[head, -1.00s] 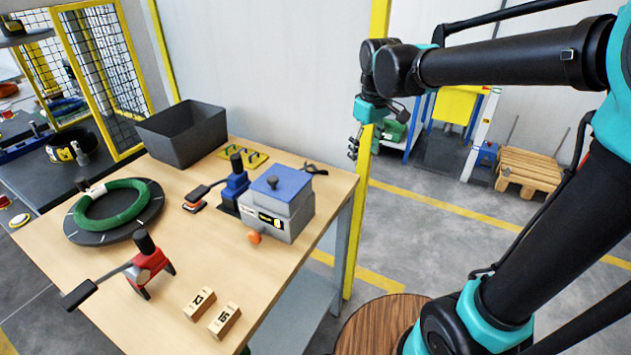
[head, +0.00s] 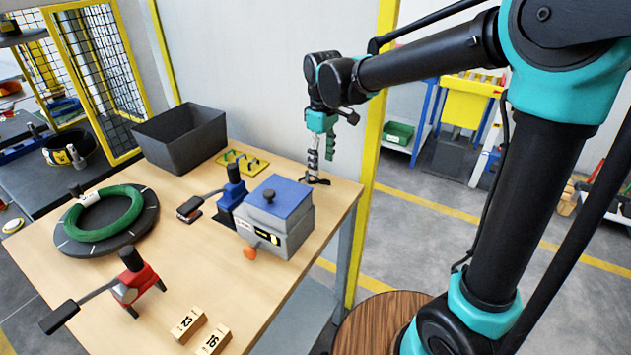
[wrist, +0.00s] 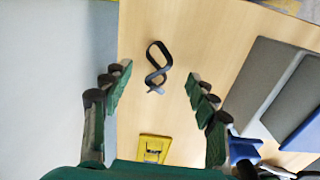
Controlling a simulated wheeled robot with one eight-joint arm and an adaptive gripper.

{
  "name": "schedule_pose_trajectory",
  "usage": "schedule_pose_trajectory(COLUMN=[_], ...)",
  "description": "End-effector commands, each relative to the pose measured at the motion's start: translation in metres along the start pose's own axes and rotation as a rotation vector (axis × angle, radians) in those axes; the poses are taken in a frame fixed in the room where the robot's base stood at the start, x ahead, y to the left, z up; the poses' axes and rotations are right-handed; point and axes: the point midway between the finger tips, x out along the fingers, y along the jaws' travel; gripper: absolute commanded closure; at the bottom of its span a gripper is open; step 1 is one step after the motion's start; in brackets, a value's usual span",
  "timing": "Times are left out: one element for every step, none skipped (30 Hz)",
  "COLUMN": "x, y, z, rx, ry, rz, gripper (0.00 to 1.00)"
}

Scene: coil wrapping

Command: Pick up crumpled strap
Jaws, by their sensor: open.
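The crumpled strap (wrist: 156,72) is a dark, twisted band shaped like a figure eight. It lies on the wooden table top near its edge, between and beyond my fingertips in the wrist view. In the head view the strap (head: 316,180) is a small dark shape just below my gripper (head: 313,165), partly hidden by it. My gripper (wrist: 157,92) is open, with its two green fingers spread to either side of the strap and nothing between them. I cannot tell the exact height of the fingertips above the table.
A grey box with a blue lid (head: 280,215) stands close to the strap. A blue hand tool (head: 232,190), a yellow holder (head: 245,162) and a dark bin (head: 180,138) stand farther left. A green coil (head: 104,214) lies on a round plate. The table's right edge is close.

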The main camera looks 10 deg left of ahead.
Motion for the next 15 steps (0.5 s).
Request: schedule_pose_trajectory(x=[0.005, 0.008, 0.01, 0.011, 0.013, 0.015, 0.017, 0.019, 0.024, 0.028, 0.033, 0.039, 0.043, 0.048, 0.053], y=[0.0, 0.0, 0.0, 0.0, 0.0, 0.0, 0.0, 0.0, -0.001, -0.001, -0.001, -0.002, -0.002, -0.002, -0.002], z=[0.0, 0.0, 0.0, 0.0, 0.0, 0.0, 0.001, 0.001, 0.002, 0.002, 0.003, 0.004, 0.004, 0.004, 0.004], rx=[0.0, 0.0, 0.0, 0.0, 0.0, 0.001, 0.001, 0.001, 0.001, 0.001, 0.001, 0.001, 0.001, 0.001, 0.001], ry=[0.0, 0.0, 0.0, 0.0, 0.0, 0.0, 0.0, 0.0, 0.0, 0.0, 0.0, 0.0, 0.0, 0.0, 0.0], rz=[0.0, 0.0, 0.0, 0.0, 0.0, 0.0, 0.0, 0.0, 0.0, 0.0, 0.0, 0.0, 0.0, 0.0, 0.0], gripper=[0.41, 0.41, 0.41, 0.41, 0.41, 0.41, 0.41, 0.41, 0.41, 0.41, 0.41, 0.41, 0.41, 0.41, 0.41])
